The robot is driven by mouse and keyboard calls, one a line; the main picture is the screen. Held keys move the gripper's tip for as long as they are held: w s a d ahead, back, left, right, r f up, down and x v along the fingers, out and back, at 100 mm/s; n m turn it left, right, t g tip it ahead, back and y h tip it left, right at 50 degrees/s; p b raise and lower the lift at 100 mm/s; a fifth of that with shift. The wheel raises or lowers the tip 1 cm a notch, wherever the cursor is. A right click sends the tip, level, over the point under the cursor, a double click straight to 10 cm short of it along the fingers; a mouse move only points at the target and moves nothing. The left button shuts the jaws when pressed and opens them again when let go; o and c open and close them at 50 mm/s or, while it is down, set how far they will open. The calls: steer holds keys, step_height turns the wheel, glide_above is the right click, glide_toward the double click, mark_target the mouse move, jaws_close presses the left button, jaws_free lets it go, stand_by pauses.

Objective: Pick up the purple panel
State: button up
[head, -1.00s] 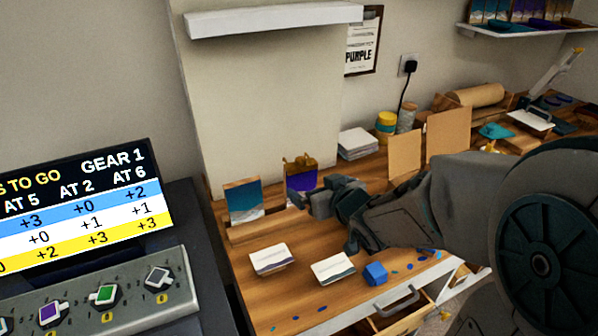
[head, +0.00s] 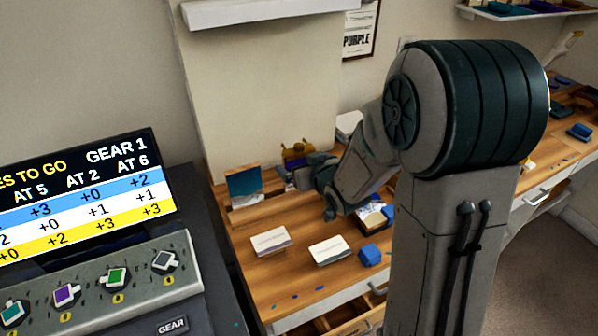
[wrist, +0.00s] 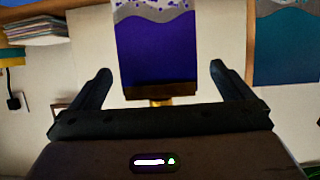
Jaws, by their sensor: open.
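The purple panel (wrist: 157,52) fills the top middle of the wrist view, purple with a pale, speckled end. It lies between the lines of my two fingers. My gripper (wrist: 159,69) is open, with one finger to each side of the panel and visible gaps between. I cannot tell how far beyond the fingertips the panel is.
A teal panel (head: 244,185) stands left of my gripper; it also shows at right in the wrist view (wrist: 287,45). Two pale blocks (head: 270,241) (head: 329,250) and a blue cube (head: 370,255) lie in front. The wall is close behind.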

mark_target(300, 161)
steer(key=shift+x, duration=1.85)
steer(key=shift+d, duration=0.1)
steer(key=shift+r, duration=0.1)
steer(key=c, duration=0.9)
steer(key=shift+c, duration=0.2)
